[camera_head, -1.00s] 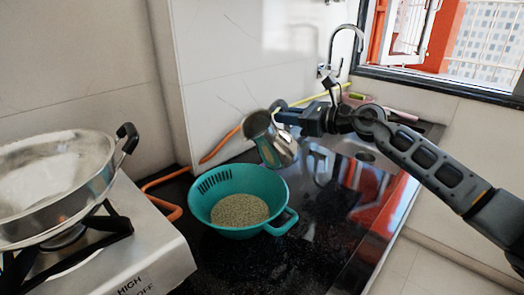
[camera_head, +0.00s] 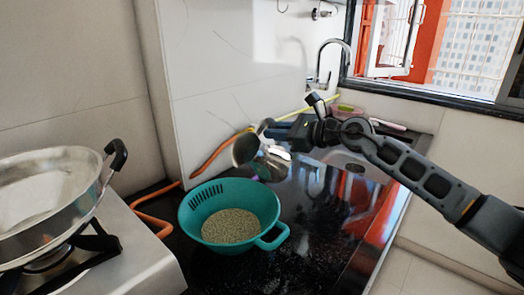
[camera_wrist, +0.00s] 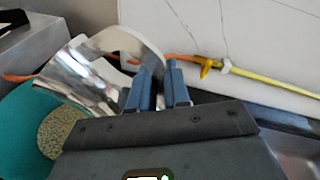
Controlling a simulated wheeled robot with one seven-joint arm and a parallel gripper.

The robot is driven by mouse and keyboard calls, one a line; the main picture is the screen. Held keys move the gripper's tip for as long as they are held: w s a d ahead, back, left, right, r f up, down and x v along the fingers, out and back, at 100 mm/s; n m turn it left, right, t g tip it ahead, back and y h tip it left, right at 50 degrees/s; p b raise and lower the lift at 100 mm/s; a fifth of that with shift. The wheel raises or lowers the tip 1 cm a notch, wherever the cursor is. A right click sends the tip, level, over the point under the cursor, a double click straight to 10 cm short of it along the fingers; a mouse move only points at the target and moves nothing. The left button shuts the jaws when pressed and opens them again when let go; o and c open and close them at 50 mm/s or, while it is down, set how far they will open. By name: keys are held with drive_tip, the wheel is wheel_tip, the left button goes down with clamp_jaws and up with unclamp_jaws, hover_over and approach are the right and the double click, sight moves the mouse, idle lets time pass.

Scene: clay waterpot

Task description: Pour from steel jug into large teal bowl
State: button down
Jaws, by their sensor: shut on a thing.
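The steel jug (camera_head: 270,164) is in my gripper (camera_head: 277,131), tilted strongly with its mouth to the left, above and just right of the teal bowl. In the wrist view the shiny jug (camera_wrist: 95,75) lies ahead of the blue fingers (camera_wrist: 158,85), which are shut on it, seemingly at its handle. The large teal bowl (camera_head: 262,196) stands upright on the dark counter, with slots in its far wall and a handle at the right. It holds a bed of pale grain-like stuff (camera_head: 230,226). The bowl also shows in the wrist view (camera_wrist: 25,120). The jug's inside is hidden; no stream shows.
A large steel wok (camera_head: 45,190) sits on the stove (camera_head: 130,265) at left. An orange hose (camera_head: 155,222) runs behind the bowl along the wall. A tap (camera_head: 325,60) and sink are behind. Dark counter (camera_head: 290,265) is clear right of the bowl.

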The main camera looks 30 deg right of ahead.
sight(270, 124)
drive_tip(key=shift+a+r+p, duration=0.1)
drive_tip(key=shift+r+p, duration=0.1)
drive_tip(key=shift+p, duration=0.1)
drive_tip(key=shift+s+a+r+n+h+p, duration=0.1)
drive_tip(key=shift+a+r+n+h+p, duration=0.05)
drive_tip(key=shift+n+h+p, duration=0.3)
drive_tip(key=shift+a+r+n, duration=0.1)
drive_tip(key=shift+a+n, duration=0.05)
drive_tip(key=shift+n, duration=0.1)
idle(0.9)
drive_tip(key=shift+a+r+p, duration=0.1)
drive_tip(key=shift+r+p, duration=0.05)
drive_tip(key=shift+p, duration=0.3)
drive_tip(key=shift+s+a+n, duration=0.1)
drive_tip(key=shift+n, duration=0.2)
drive_tip(key=shift+a+r+n+p, duration=0.25)
drive_tip(key=shift+n+p, duration=0.05)
drive_tip(key=shift+p, duration=0.35)
idle(0.4)
drive_tip(key=shift+s+a+r+p, duration=0.1)
drive_tip(key=shift+s+a+p, duration=0.1)
drive_tip(key=shift+p, duration=0.2)
drive_tip(key=shift+a+n+h, duration=0.1)
drive_tip(key=shift+n+h, duration=0.15)
drive_tip(key=shift+n, duration=0.15)
drive_tip(key=shift+a+r+p, duration=0.1)
drive_tip(key=shift+r+p, duration=0.05)
drive_tip(key=shift+p, duration=0.2)
idle(0.5)
